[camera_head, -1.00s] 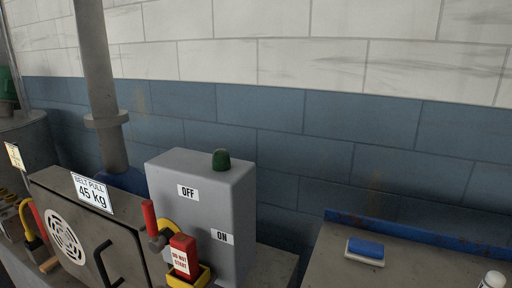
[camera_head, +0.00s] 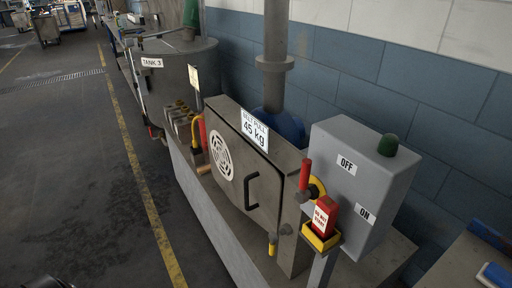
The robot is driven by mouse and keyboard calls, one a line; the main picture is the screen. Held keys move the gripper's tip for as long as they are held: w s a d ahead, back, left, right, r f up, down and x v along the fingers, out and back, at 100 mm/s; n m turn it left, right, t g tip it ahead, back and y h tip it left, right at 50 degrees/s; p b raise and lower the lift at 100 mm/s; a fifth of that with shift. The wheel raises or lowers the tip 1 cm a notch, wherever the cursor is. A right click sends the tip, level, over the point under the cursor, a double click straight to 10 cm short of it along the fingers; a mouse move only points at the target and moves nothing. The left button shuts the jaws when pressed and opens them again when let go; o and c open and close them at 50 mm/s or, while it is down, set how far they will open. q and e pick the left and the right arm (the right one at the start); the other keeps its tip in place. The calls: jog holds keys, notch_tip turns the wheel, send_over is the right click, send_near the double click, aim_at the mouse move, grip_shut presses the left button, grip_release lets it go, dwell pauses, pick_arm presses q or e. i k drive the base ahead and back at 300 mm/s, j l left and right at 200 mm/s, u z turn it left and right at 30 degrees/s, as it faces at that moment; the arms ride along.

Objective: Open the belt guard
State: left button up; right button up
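The belt guard (camera_head: 247,165) is a grey box-like cover with a round white vent grille and a black bar handle (camera_head: 251,190) on its front. It looks shut. A sign reading "BELT PULL 45 kg" (camera_head: 254,130) stands on its top edge. A small yellow-tipped latch or pin (camera_head: 272,243) shows at its lower right. Neither of my grippers can be made out; a small dark shape at the bottom left edge is too cut off to identify.
Right of the guard stands a grey switch box (camera_head: 352,180) marked OFF and ON, with a red lever (camera_head: 304,174) and a red "DO NOT START" tag (camera_head: 324,214). Tank 3 (camera_head: 185,75) stands behind left. The floor (camera_head: 75,180) at left is clear, with a yellow line.

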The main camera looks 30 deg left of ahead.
aim_at(252, 185)
jog(key=j+u, duration=0.1)
jog(key=u, duration=0.25)
jog(key=i+u, duration=0.1)
jog(key=u, duration=0.25)
jog(key=j+u, duration=0.1)
jog(key=u, duration=0.3)
jog(key=i+l, duration=0.05)
